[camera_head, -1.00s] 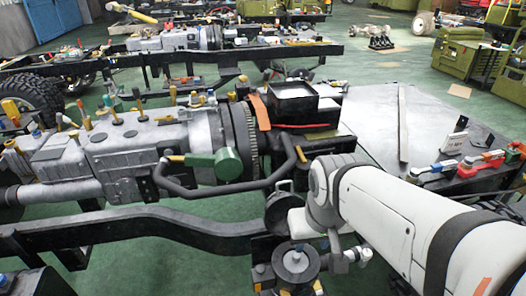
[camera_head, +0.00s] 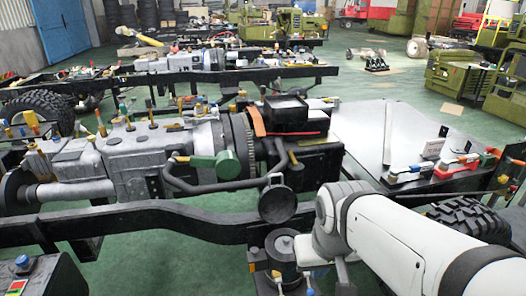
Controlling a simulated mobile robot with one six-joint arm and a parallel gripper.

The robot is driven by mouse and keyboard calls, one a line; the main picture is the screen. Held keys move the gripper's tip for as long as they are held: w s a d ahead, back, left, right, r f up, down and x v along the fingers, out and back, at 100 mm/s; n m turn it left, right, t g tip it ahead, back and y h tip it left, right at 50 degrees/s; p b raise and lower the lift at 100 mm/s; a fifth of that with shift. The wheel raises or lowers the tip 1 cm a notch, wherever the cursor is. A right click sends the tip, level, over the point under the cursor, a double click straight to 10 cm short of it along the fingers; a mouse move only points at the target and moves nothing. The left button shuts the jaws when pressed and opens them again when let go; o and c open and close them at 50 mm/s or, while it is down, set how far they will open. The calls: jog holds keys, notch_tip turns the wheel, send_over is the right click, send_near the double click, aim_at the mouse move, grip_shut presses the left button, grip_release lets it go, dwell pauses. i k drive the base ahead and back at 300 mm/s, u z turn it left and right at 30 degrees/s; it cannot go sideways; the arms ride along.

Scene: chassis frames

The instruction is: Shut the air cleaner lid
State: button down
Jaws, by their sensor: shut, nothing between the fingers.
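The air cleaner (camera_head: 283,246) looks like a dark cylinder with a grey round centre, low in the middle of the view, beside the near chassis rail. What looks like its lid (camera_head: 277,205), a dark round disc with a small loop handle on top, stands raised behind it, its face towards me. The lid is apart from the top of the cylinder along its front. My white arm comes in from the lower right, and its wrist is just right of the air cleaner. I cannot make out my gripper's fingers; they are hidden or below the picture edge.
The near black chassis rail (camera_head: 150,216) runs across the front. The engine and gearbox (camera_head: 150,155) lie behind it, with a bent dark pipe close to the lid. A grey table (camera_head: 362,125) with tools stands at right. A tyre (camera_head: 468,218) lies behind my arm.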

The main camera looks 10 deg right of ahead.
aim_at(277, 204)
jog(key=z, duration=0.3)
jog(key=i, duration=1.1)
jog(key=u, duration=0.15)
